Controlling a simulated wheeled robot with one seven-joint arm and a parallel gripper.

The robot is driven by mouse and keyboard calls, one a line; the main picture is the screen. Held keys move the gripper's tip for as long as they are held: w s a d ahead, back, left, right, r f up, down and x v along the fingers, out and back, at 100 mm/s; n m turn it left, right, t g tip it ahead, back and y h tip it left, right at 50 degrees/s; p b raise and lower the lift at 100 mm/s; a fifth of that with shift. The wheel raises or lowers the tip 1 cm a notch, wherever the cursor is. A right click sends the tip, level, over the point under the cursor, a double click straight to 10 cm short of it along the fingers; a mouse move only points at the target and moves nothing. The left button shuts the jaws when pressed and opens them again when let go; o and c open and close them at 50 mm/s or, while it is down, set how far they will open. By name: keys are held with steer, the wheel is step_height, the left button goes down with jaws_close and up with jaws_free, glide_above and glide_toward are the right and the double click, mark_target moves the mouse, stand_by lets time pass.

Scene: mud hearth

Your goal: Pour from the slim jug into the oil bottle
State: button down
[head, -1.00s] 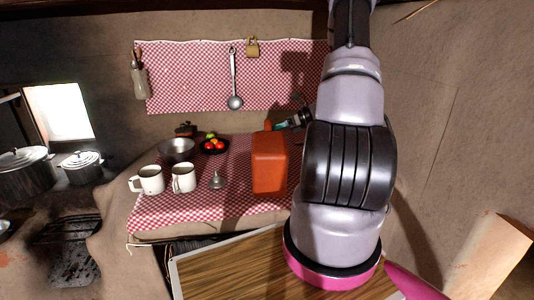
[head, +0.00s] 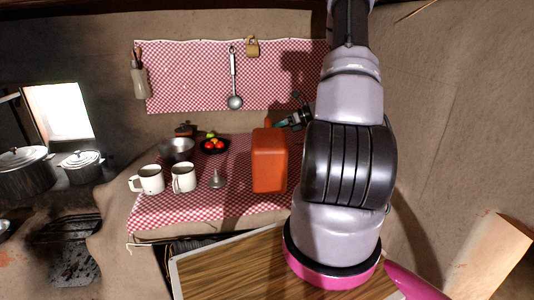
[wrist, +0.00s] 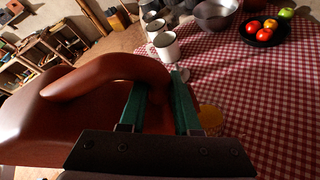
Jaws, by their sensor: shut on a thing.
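The slim jug, an orange-red can-shaped vessel (head: 269,162), appears upright at the right of the checked cloth in the head view. My gripper (head: 283,121) reaches in from behind its top right. In the wrist view, the green fingers of my gripper (wrist: 160,105) are shut on the handle of the jug (wrist: 80,95). I cannot tell whether the jug's base touches the cloth. A yellowish thing (wrist: 210,116) shows just beyond the right finger, mostly hidden. It may be the oil bottle, but I cannot tell. In the head view I make out no oil bottle.
Two white mugs (head: 151,180), a metal funnel (head: 216,179), a metal bowl (head: 177,149) and a dark fruit bowl (head: 214,147) stand left of the jug on the checked cloth (head: 240,200). A ladle (head: 234,85) hangs behind. My arm covers the right side.

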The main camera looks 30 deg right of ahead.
steer(key=shift+w+d+r+m+g+p, duration=0.1)
steer(key=shift+w+r+m+g+p, duration=0.2)
steer(key=shift+m+g, duration=0.15)
stand_by(2.6)
